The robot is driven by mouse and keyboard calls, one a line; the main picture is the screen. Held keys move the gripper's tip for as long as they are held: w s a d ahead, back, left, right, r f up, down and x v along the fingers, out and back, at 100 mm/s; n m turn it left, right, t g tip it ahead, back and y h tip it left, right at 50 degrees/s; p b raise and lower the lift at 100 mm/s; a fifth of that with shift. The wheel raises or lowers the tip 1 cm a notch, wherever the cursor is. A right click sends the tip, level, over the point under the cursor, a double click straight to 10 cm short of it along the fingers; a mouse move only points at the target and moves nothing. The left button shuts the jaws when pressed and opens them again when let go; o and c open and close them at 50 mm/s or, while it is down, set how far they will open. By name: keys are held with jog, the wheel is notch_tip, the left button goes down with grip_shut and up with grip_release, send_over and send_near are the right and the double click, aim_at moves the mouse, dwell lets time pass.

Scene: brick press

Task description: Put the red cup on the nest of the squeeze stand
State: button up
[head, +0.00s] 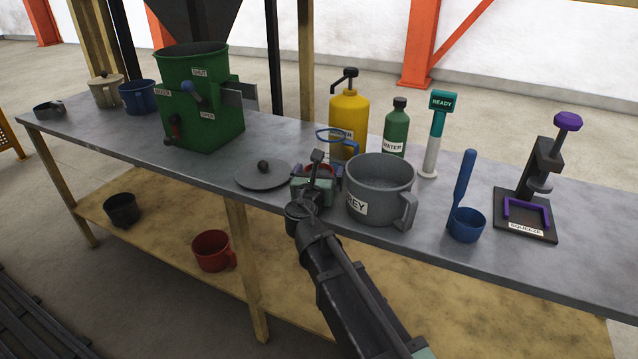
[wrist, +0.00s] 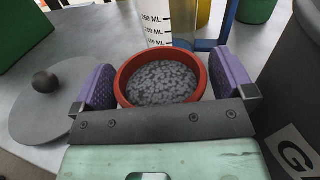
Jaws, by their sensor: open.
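The red cup (wrist: 122,90) holds grey lumpy material and stands between my gripper's purple finger pads in the wrist view. In the head view the red cup (head: 322,168) is mostly hidden by my gripper (head: 316,178). My gripper (wrist: 164,85) is open around the cup, with the pads close to its sides; I cannot tell whether either pad touches. The squeeze stand (head: 540,165) is at the right end of the table, with a dark base, a purple-knobbed press and a purple U-shaped nest (head: 527,203). The nest looks empty.
A large grey pot (head: 380,185) stands close right of my gripper. A grey lid (head: 263,175) lies left. A blue-rimmed measuring jug (head: 337,140) is behind. A red mug (head: 212,250) sits on the lower shelf.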

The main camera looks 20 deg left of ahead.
jog(key=c, duration=1.2)
jog(key=shift+c, duration=0.2)
jog(key=shift+r, duration=0.1)
notch_tip(320, 180, up, 20)
jog(key=p, duration=2)
